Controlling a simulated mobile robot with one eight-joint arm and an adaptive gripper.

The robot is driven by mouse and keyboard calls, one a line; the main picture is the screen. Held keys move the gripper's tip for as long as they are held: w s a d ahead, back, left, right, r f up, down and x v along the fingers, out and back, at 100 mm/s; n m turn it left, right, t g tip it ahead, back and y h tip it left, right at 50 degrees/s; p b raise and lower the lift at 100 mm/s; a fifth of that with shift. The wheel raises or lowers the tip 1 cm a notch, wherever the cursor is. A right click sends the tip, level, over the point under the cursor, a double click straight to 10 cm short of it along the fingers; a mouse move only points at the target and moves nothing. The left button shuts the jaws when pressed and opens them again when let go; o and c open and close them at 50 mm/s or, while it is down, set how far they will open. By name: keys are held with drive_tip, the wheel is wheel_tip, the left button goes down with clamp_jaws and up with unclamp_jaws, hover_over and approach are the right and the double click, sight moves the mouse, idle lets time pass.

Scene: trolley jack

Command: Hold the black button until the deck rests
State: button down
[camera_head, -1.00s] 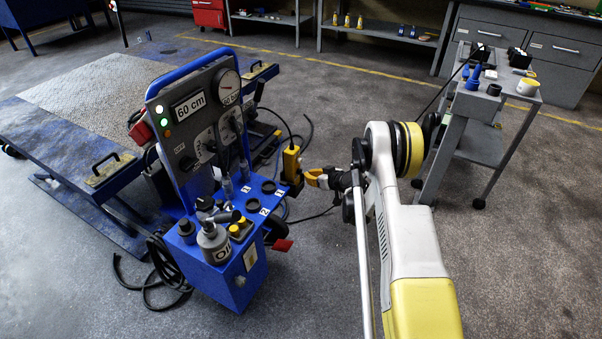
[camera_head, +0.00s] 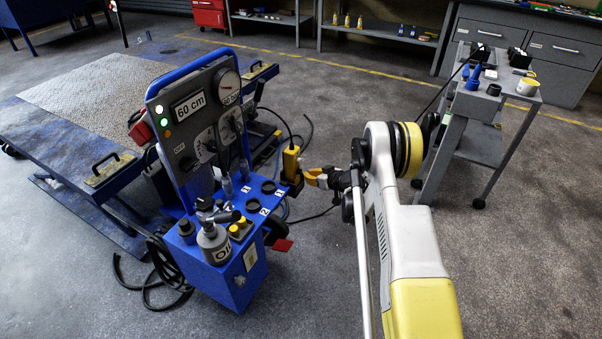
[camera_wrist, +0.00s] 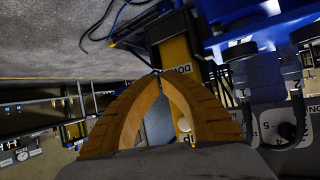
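A yellow pendant (camera_head: 291,160) hangs at the right side of the blue control trolley. It also shows in the wrist view (camera_wrist: 177,58), with a "DOWN" label and a pale round button lower on its face. My gripper (camera_head: 306,177) is right beside the pendant. In the wrist view the orange fingertips (camera_wrist: 159,74) meet at the pendant's face just by the "DOWN" label. The black button is not visible; the fingertips cover that spot, and I cannot tell if it is pressed. The deck (camera_head: 85,92) is a blue platform at the left. The height display (camera_head: 190,107) reads 60 cm.
The blue trolley (camera_head: 233,282) carries an oil can (camera_head: 213,243) and other items. Black hoses lie on the floor by it. A grey cart (camera_head: 476,105) with tools stands at the right. The floor between the cart and the trolley is mostly clear.

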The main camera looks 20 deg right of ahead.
drive_tip(key=shift+w+a, duration=0.25)
drive_tip(key=shift+w+a, duration=0.35)
drive_tip(key=shift+w, duration=0.1)
idle(2.0)
idle(1.0)
drive_tip(key=shift+s+d, duration=0.65)
drive_tip(key=shift+s, duration=0.15)
drive_tip(key=s+d, duration=0.1)
drive_tip(key=s, duration=0.1)
drive_tip(key=s+d, duration=0.2)
idle(1.8)
